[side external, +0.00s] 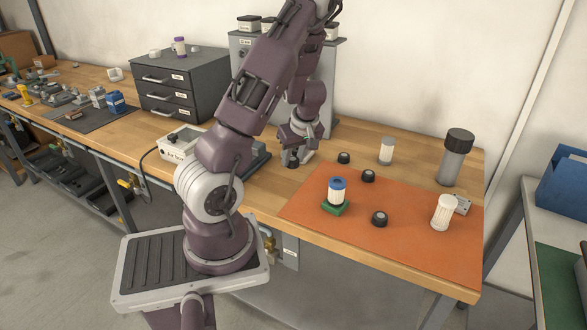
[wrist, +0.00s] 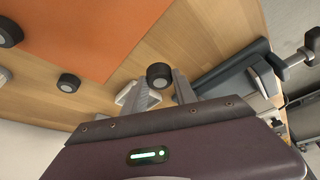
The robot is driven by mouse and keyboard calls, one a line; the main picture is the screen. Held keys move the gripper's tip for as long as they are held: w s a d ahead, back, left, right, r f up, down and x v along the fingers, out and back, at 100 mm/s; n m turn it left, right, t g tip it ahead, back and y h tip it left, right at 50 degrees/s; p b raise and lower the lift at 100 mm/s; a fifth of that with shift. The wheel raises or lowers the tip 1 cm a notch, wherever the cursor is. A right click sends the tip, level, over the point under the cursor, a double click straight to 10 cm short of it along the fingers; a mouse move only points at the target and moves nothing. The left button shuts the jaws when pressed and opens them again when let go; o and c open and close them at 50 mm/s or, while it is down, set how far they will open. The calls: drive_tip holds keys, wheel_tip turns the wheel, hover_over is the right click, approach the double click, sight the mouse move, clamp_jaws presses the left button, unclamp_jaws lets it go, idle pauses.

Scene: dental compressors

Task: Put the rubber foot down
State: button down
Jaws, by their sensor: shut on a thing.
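My gripper (side external: 294,158) is low over the bare wood, left of the orange mat (side external: 410,262). In the wrist view its two fingers (wrist: 160,88) are shut on a black rubber foot (wrist: 159,76) with a grey round face. In the side view that foot is mostly hidden by the fingers, and I cannot tell whether it touches the wood. Three similar feet stand apart from it: one on the wood (side external: 344,158), one near the mat's back edge (side external: 368,176), and one farther forward on the mat (side external: 379,219).
A blue-topped white filter (side external: 337,190) stands on a green block on the mat. A white cylinder (side external: 386,151), a ribbed white filter (side external: 443,212) and a tall grey canister (side external: 455,157) stand right. A grey clamp-like device (wrist: 230,70) is close beside my gripper. Bare wood lies around the held foot.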

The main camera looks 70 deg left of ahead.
wheel_tip(320, 180, up, 6)
drive_tip(key=shift+f, duration=0.2)
drive_tip(key=w+d+m+t, duration=0.15)
drive_tip(key=w+m, duration=0.35)
drive_tip(key=w, duration=0.7)
drive_tip(key=r+m+t+h, duration=0.2)
drive_tip(key=m+t+h, duration=0.2)
drive_tip(key=m, duration=1.1)
hover_over(462, 201)
drive_tip(key=s, duration=0.2)
drive_tip(key=shift+h, duration=0.3)
drive_tip(key=f, duration=0.9)
drive_tip(key=shift+w+d+f, duration=0.1)
drive_tip(key=shift+w+f, duration=0.1)
drive_tip(key=shift+f, duration=0.3)
drive_tip(key=shift+f, duration=0.1)
